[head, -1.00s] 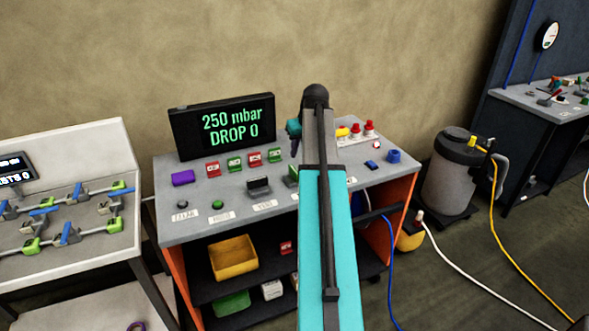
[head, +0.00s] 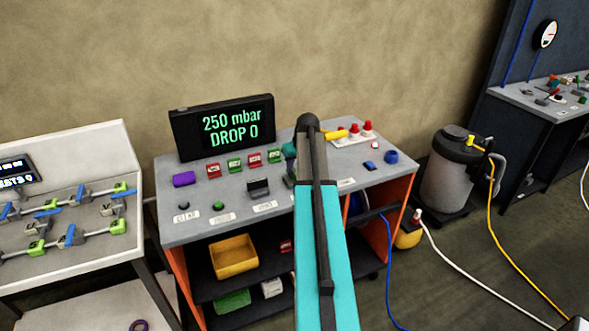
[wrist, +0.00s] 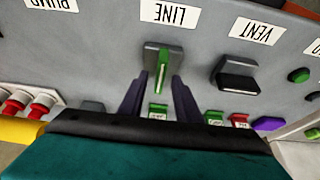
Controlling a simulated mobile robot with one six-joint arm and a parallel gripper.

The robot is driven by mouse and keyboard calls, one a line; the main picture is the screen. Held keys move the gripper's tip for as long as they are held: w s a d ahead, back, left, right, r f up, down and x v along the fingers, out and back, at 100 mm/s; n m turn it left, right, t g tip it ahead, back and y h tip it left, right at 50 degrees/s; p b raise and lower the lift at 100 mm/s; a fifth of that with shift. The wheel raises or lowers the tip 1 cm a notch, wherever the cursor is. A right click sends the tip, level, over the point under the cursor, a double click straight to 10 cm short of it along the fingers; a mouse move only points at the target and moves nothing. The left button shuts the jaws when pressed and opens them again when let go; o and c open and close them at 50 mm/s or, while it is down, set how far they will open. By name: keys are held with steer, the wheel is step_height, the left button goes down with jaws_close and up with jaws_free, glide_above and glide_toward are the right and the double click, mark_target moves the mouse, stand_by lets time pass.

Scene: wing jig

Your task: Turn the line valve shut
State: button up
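The line valve (wrist: 160,72) shows in the wrist view as a grey block with a green handle, beside the upside-down LINE label (wrist: 170,14). The handle points along the gripper fingers. My gripper (wrist: 160,80) is open, one dark finger on each side of the handle, with gaps visible between fingers and handle. I cannot tell how deep the fingers reach around it. In the head view my arm hides the line valve and most of the gripper. The display (head: 222,127) reads 250 mbar, DROP 0.
The dark vent valve (wrist: 236,76) stands close to the right of the line valve in the wrist view. Several red and green tagged blocks (head: 234,164) stand behind on the bench (head: 230,230). Red-topped fittings (head: 367,128) and a blue knob (head: 391,157) are at its right.

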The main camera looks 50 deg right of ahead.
mark_target(293, 175)
steer(key=shift+p+x, duration=0.35)
steer(key=shift+x, duration=0.95)
